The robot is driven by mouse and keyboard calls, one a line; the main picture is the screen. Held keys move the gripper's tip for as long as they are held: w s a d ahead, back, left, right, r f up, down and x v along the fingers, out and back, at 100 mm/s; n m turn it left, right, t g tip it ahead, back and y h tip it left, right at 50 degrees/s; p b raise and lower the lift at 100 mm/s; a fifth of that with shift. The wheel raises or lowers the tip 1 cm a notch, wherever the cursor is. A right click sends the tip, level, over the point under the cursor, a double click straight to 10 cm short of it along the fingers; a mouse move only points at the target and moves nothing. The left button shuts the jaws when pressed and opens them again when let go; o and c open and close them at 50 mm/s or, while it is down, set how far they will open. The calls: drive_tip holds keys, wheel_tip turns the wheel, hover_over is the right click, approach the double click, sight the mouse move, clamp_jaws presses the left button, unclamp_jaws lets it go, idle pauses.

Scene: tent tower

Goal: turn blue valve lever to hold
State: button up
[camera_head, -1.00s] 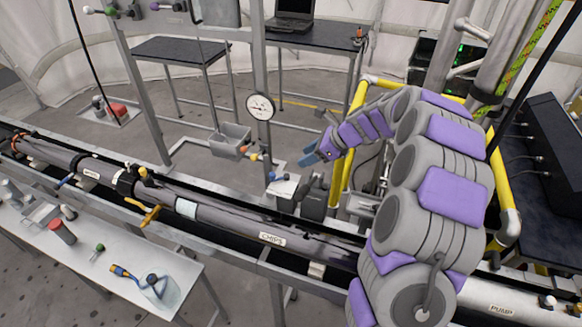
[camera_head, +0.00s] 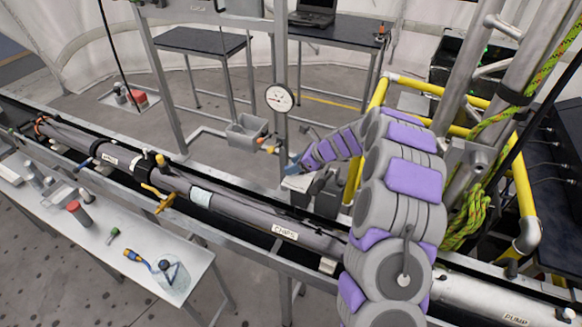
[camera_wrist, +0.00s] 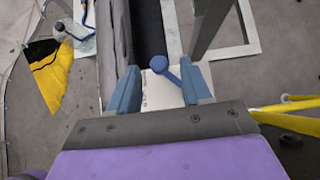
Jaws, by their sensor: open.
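The blue valve lever (camera_wrist: 164,69), with a round knob end, shows in the wrist view between my open fingers. A white plate (camera_wrist: 152,95) with small print lies behind and below it; the print is too small to read. My gripper (camera_wrist: 160,86) has one blue finger on each side of the lever, with gaps visible; the lever's right end runs close to the right finger, and I cannot tell if they touch. In the head view my gripper (camera_head: 292,165) is over the plate by the gauge post, and it hides the lever.
A grey pipe labelled CHIPS (camera_head: 250,220) runs in front of the plate. A gauge (camera_head: 279,98) sits on an upright post. Yellow rails (camera_head: 378,95) stand beside my arm. A yellow-handled valve (camera_head: 160,197) and a side table (camera_head: 200,262) are at left.

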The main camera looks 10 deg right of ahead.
drive_tip(key=shift+x, duration=1.1)
drive_tip(key=shift+c, duration=0.3)
drive_tip(key=shift+r, duration=0.1)
clamp_jaws()
